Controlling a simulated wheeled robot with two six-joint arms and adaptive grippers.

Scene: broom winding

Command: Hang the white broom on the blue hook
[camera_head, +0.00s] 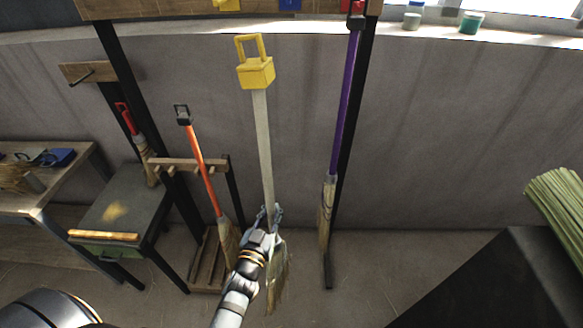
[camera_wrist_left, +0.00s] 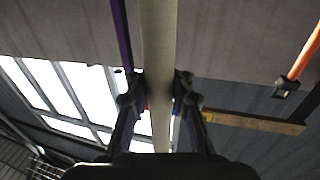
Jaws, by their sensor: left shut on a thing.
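The white broom (camera_head: 263,140) stands nearly upright in the middle of the head view. A yellow block with a yellow loop (camera_head: 255,70) tops its handle. Its straw bristles (camera_head: 279,270) hang low, partly hidden behind my arm. My left gripper (camera_head: 268,215) is shut on the white handle just above the bristles. In the left wrist view the pale handle (camera_wrist_left: 158,60) runs between the two fingers (camera_wrist_left: 159,92). The blue hook piece (camera_head: 290,4) is on the wooden board at the top edge, above and right of the yellow loop, apart from it. My right gripper is not in view.
A purple broom (camera_head: 346,110) hangs from the board's right end. A yellow piece (camera_head: 228,4) sits left of the blue one. An orange broom (camera_head: 203,165) stands at a low wooden rack (camera_head: 190,163), left of the white broom. The wall between the white and purple brooms is clear.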

